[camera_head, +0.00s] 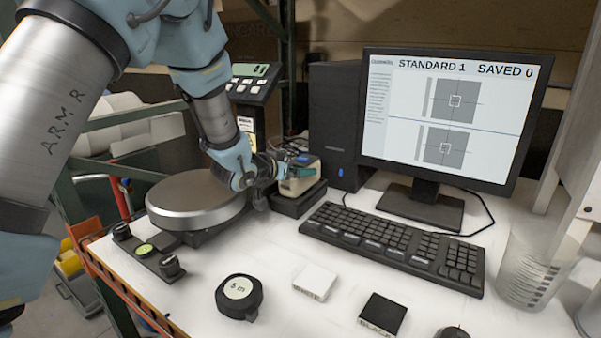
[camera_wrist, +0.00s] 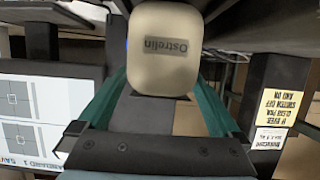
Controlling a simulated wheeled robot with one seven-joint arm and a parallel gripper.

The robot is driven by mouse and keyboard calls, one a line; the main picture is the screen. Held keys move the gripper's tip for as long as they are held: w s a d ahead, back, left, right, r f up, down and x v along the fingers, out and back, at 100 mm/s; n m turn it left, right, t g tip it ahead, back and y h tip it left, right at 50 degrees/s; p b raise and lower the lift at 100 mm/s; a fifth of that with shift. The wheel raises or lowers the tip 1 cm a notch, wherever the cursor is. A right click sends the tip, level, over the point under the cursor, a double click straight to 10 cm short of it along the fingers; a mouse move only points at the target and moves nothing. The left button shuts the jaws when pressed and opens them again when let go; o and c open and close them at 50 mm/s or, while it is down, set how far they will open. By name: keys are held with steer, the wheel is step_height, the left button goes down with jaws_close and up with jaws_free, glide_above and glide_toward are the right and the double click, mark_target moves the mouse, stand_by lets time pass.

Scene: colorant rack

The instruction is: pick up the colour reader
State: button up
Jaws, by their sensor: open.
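The colour reader (camera_head: 299,184) is a beige, rounded device sitting on a black base (camera_head: 299,200) between the scale and the keyboard. In the wrist view its beige body (camera_wrist: 166,62), marked "Ostrelin", shows at the top centre. My gripper (camera_head: 297,170) reaches it from the left with teal fingers. In the wrist view my gripper (camera_wrist: 163,80) is open, with one finger on each side of the reader. Whether either finger touches it cannot be told. My gripper hides part of the reader in the head view.
A round metal scale (camera_head: 198,200) stands left of the reader, under my arm. A black computer tower (camera_head: 335,125) and a monitor (camera_head: 450,120) stand behind. The keyboard (camera_head: 395,245) is close on the right. White (camera_head: 314,282) and black tiles (camera_head: 383,313) lie in front.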

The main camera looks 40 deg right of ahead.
steer(key=shift+p+x, duration=0.4)
steer(key=shift+x, duration=1)
jaws_close()
steer(key=shift+r, duration=0.1)
